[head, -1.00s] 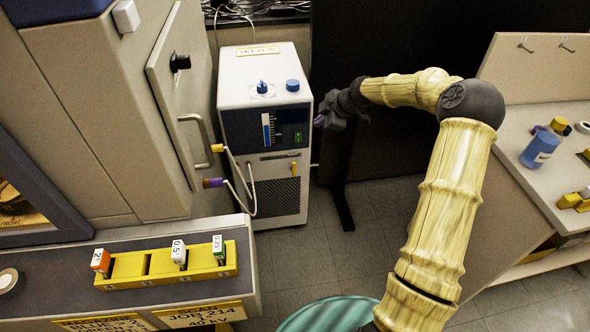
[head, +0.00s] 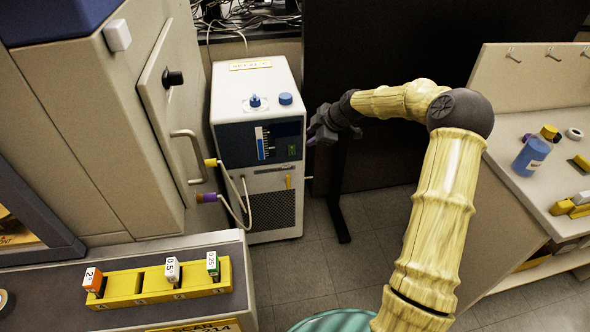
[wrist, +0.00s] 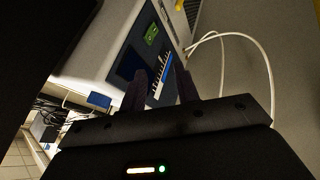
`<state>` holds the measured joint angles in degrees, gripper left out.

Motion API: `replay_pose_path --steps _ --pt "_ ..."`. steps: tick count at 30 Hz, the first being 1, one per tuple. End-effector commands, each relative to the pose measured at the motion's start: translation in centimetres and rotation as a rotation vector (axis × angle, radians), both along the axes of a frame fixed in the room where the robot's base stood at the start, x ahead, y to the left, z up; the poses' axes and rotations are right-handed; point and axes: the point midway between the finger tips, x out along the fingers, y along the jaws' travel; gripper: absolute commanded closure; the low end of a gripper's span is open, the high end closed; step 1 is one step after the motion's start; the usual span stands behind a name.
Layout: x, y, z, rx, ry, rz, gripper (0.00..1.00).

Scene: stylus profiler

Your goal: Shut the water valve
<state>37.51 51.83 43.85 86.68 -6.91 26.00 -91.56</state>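The white chiller cabinet (head: 228,98) stands on the floor with a dark blue front panel. A small yellow lever (head: 288,182), which looks like the water valve, stands roughly upright on its lower front. A yellow piece, perhaps this lever, shows at the top edge of the wrist view (wrist: 181,4). My gripper (head: 311,140) is beside the right edge of the cabinet, above and to the right of the lever. In the wrist view its two dark fingers (wrist: 158,66) are apart with nothing between them, in front of the gauge panel. I cannot tell whether it touches the cabinet.
Two blue knobs (head: 270,100) sit on the cabinet top. Pale hoses (head: 236,190) loop from the cabinet to yellow and purple fittings at the left. A bench with a yellow block rack (head: 150,285) is in front left. A side bench with a blue bottle (head: 530,156) stands right.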

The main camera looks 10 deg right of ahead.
Motion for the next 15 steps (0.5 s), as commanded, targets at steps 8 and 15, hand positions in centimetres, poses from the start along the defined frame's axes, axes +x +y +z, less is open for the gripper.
replay_pose_path --steps 8,15 --pt "-7.0 4.5 0.0 -0.038 0.203 -0.168 0.64" --pt "-16.5 5.4 1.0 -0.058 0.376 -0.525 0.64"
